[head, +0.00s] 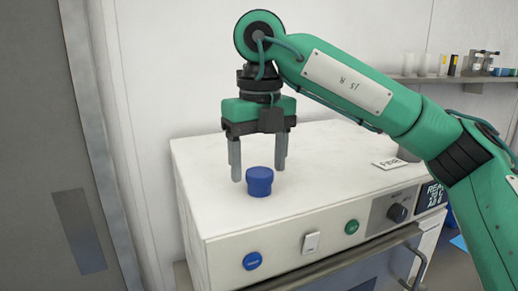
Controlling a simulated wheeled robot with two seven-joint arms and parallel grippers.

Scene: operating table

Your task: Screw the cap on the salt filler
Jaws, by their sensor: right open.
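A blue round cap (260,181) sits on the white top of the machine (330,165), near its front edge. It looks seated on a short blue piece, which may be the salt filler; I cannot tell the two apart, nor whether the cap is tight. My right gripper (259,172) points straight down over the cap. Its grey fingers are apart, to the left and right of the cap, with their tips at about its top. It holds nothing. My left gripper is not in view.
The machine's front has a blue button (252,261), a white switch (311,242), a green button (352,227) and a black knob (397,213). A small sign (390,164) lies on the top at right. A shelf (440,79) with several containers is behind.

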